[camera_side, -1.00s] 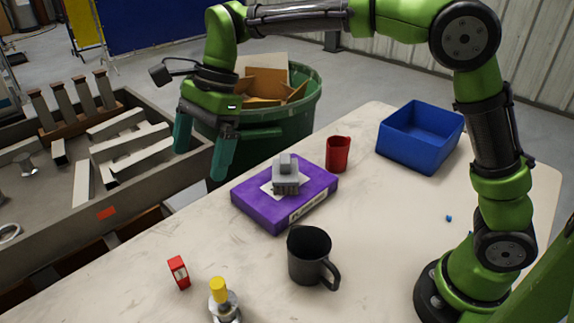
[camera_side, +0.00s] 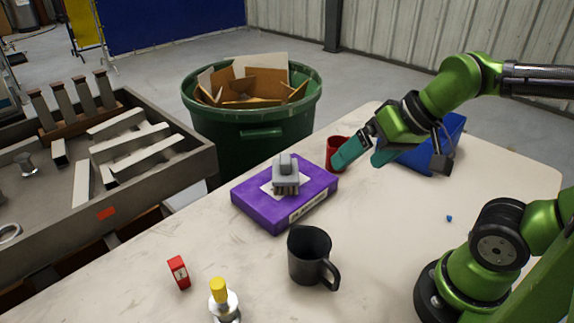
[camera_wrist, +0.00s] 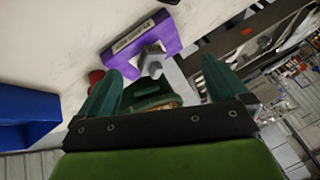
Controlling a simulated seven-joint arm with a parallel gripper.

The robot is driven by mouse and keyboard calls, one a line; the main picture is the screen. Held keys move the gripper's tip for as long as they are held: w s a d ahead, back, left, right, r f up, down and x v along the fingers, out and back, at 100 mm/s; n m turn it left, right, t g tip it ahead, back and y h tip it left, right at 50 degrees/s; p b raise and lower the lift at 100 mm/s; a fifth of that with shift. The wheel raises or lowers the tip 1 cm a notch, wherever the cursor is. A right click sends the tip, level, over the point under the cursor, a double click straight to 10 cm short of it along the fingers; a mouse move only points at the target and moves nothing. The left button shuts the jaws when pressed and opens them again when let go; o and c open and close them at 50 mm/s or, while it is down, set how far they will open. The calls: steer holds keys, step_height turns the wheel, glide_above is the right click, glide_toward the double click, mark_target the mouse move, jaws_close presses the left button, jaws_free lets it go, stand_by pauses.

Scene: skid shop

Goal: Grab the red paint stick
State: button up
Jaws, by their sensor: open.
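A small upright red block with a pale label (camera_side: 179,272) stands at the front left of the table in the side view. It may be the red paint stick, but I cannot tell for sure. It does not show clearly in the wrist view. My gripper (camera_side: 364,160) is open and empty above the table's far side, well away from that block. It overlaps the red cup (camera_side: 334,148) and the blue bin (camera_side: 443,160) in the side view. In the wrist view my gripper (camera_wrist: 160,66) has its fingers spread, with the red cup (camera_wrist: 96,76) outside the left finger.
A purple box (camera_side: 262,206) bears a grey part (camera_side: 286,178). A black mug (camera_side: 307,262) and a yellow-capped bottle (camera_side: 219,292) stand nearer the front. A green barrel of cardboard (camera_side: 225,128) stands beyond the table edge. The right-hand table surface is mostly clear.

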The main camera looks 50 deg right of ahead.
steer(key=shift+s+d+r+t, duration=0.2)
steer(key=shift+d+r+t, duration=0.15)
steer(key=shift+r, duration=0.2)
steer(key=c, duration=0.8)
steer(key=shift+a, duration=0.1)
